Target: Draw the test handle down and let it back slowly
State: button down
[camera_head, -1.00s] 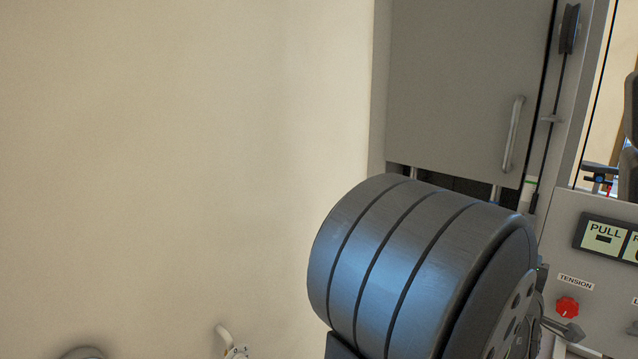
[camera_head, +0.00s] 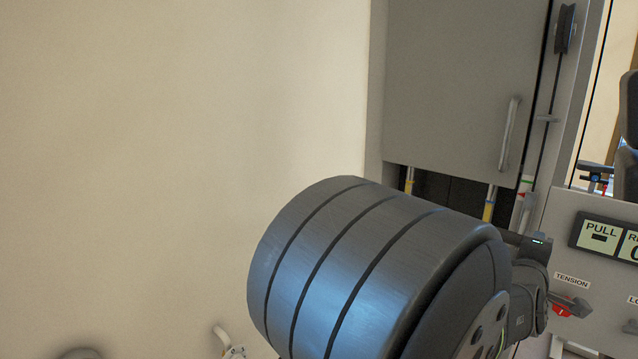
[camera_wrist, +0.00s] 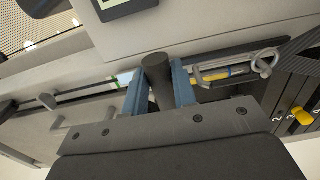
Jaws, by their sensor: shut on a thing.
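In the wrist view, a black cylindrical grip (camera_wrist: 157,75), which looks like the test handle, stands between the two blue fingers of my gripper (camera_wrist: 159,88). The fingers are shut on it from both sides. What the handle joins at its far end is hidden. In the head view my own arm covers most of the working area, and I cannot make out the grip there. The PULL display (camera_head: 600,236) sits on the grey panel at right, with a dash-like mark on it. A red knob (camera_head: 562,311) under the TENSION label is partly covered by a dark grey part.
A grey cabinet door (camera_head: 460,85) with a bar handle stands behind my arm. Rods with yellow parts show below it. A black pulley (camera_head: 565,28) with a cable is at upper right. In the wrist view, a metal ring (camera_wrist: 265,62) lies close right of the fingers.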

jog(key=shift+r, duration=1.2)
jog(key=c, duration=0.6)
grip_release()
jog(key=shift+r, duration=0.1)
jog(key=v, duration=0.7)
jog(key=shift+w+r, duration=0.1)
jog(key=x, duration=0.4)
jog(key=f+x, duration=0.1)
jog(key=x, duration=0.2)
jog(key=shift+f, duration=0.45)
